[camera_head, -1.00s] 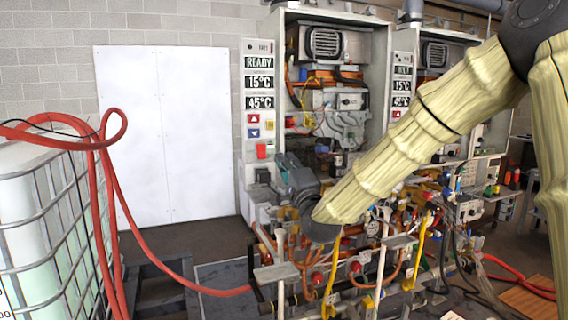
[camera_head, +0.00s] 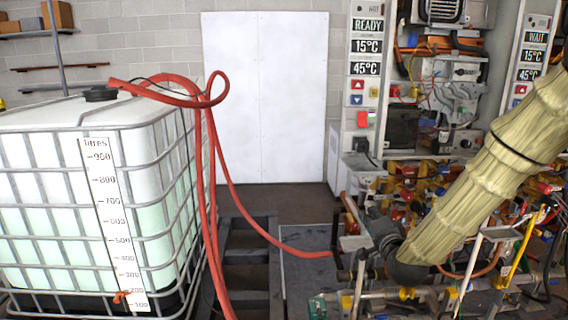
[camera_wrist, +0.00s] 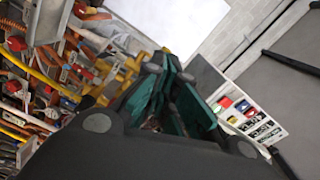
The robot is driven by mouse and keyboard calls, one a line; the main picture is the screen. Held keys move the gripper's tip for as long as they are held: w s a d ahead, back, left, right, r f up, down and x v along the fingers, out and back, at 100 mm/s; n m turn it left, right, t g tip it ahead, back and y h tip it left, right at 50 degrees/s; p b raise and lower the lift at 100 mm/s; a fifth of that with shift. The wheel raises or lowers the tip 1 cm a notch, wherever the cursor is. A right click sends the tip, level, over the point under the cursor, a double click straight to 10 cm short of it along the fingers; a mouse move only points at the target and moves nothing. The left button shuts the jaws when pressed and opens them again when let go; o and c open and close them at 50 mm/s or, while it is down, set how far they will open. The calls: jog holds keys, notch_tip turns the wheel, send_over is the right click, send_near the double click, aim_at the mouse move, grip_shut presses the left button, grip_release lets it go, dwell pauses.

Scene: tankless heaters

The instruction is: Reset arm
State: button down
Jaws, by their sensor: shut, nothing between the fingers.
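My gripper (camera_wrist: 168,82) shows in the wrist view with its dark fingers and teal pads drawn together and nothing between them. In the head view my arm, in a pale ribbed sleeve, comes down from the right. My dark gripper (camera_head: 374,232) is at its lower end, partly hidden among the pipes and valves in front of the left heater (camera_head: 445,85). I cannot tell whether it touches any of them. The control panel (camera_head: 366,70) beside the heater reads READY, 15°C and 45°C.
A caged white water tank (camera_head: 62,150) stands at left, with a red hose (camera_head: 225,170) running from it towards the pipework. Dense pipes and valves (camera_head: 470,285) fill the lower right. A white wall panel (camera_head: 265,95) stands behind. A second panel (camera_head: 533,55) reads WAIT.

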jog(key=s+a+f+n+g, duration=0.1)
jog(key=s+f+n+g, duration=0.15)
jog(key=s+f, duration=0.65)
jog(key=s+a+f+n+g, duration=0.1)
jog(key=s+f+n+g, duration=0.2)
jog(key=f, duration=1.1)
jog(key=s+f+n+g, duration=0.1)
jog(key=s+f+g, duration=0.2)
jog(key=s+f, duration=0.65)
jog(key=s+f+n+g, duration=0.2)
jog(key=s+f, duration=0.3)
jog(key=s, duration=0.5)
jog(key=s+f+n+g+h, duration=0.1)
jog(key=s+f+g, duration=0.3)
jog(key=s, duration=0.5)
jog(key=s+f+n+g, duration=0.3)
jog(key=s+f, duration=0.4)
jog(key=s, duration=0.3)
jog(key=shift+s+h, duration=0.3)
jog(key=shift+s, duration=0.05)
